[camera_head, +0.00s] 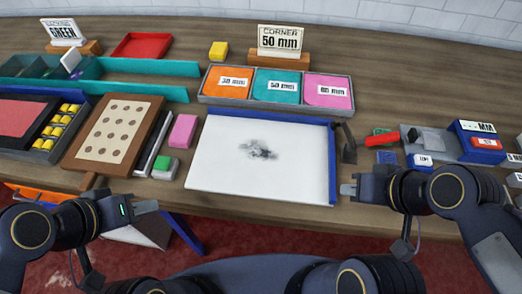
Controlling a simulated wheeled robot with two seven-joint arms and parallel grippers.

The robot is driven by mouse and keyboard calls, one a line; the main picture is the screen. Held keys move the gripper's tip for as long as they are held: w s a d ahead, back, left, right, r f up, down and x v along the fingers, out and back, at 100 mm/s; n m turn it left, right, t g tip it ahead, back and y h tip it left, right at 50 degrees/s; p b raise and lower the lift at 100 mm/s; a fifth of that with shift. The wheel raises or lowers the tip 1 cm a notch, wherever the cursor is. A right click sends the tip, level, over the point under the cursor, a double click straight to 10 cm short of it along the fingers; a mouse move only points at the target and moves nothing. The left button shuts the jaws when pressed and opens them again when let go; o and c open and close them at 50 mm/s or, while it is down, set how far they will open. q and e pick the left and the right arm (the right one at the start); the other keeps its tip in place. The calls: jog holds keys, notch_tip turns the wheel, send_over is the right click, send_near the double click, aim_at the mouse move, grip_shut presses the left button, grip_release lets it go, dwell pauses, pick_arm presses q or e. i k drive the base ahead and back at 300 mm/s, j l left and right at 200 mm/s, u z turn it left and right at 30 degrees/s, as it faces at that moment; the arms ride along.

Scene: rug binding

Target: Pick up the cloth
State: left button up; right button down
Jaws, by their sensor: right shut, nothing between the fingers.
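I cannot tell for sure which thing is the cloth. A small dark blue flat square (386,157) lies on the table right of the white board. The white board (225,165) has a dark grey smudge (259,149) near its middle and blue strips along its back and right edges. My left gripper (150,207) is at the table's front edge, left of the board; its opening is unclear. My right gripper (347,190) is shut and empty, just right of the board's front right corner.
A pink block (183,131) and a green-topped block (166,165) stand left of the board. A red-handled scraper (381,139) lies to its right. A tray (205,97) with orange, teal and pink sections stands behind. A holed board (112,128) is at left.

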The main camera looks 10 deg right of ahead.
aim_at(184, 129)
jog(key=j+z, duration=0.3)
jog(key=z, duration=0.15)
jog(key=k+j+z, duration=0.1)
jog(key=j+z, duration=0.2)
jog(key=z, duration=0.15)
